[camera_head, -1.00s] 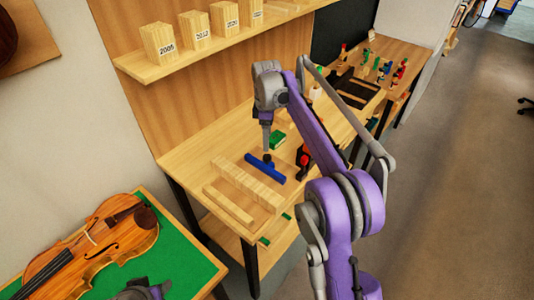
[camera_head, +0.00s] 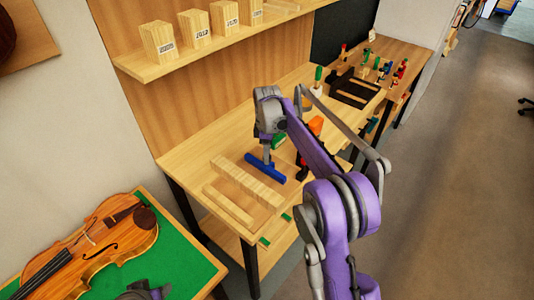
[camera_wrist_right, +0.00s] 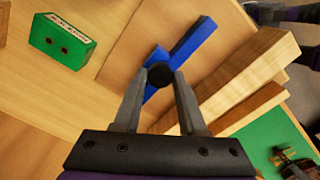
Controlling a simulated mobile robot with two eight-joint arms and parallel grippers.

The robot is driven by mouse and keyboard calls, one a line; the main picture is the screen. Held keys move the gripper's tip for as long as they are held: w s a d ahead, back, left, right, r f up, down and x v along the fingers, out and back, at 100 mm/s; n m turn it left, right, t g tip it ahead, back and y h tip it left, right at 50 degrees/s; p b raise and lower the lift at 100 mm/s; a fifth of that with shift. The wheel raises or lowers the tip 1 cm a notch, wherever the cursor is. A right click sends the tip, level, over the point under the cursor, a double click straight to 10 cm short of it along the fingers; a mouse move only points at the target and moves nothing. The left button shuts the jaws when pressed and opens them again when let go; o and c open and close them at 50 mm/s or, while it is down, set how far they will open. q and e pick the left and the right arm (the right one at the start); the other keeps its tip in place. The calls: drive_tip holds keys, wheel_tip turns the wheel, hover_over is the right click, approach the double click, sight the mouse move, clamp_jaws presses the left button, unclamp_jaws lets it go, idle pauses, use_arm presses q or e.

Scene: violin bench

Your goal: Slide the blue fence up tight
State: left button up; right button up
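The blue fence (camera_head: 264,168) lies on the workbench, apart from a thick ridged block of pale wood (camera_head: 247,183) nearer the front. In the right wrist view the fence (camera_wrist_right: 195,40) carries a dark round knob (camera_wrist_right: 161,70), and a strip of bare bench lies between it and the wooden block (camera_wrist_right: 235,78). My right gripper (camera_head: 266,152) is over the fence; its fingers (camera_wrist_right: 161,78) stand apart on either side of the knob. Firm contact with the knob does not show. Part of my left gripper (camera_head: 146,290) shows at the bottom edge; its fingers cannot be made out.
A thin wooden strip (camera_head: 228,206) lies in front of the block. A green labelled block (camera_wrist_right: 62,42) sits beyond the fence. An orange-topped tool (camera_head: 315,125) stands behind my right arm. A violin (camera_head: 95,245) lies on green cloth at lower left. A shelf (camera_head: 150,70) hangs above.

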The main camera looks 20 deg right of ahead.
clamp_jaws()
idle(1.1)
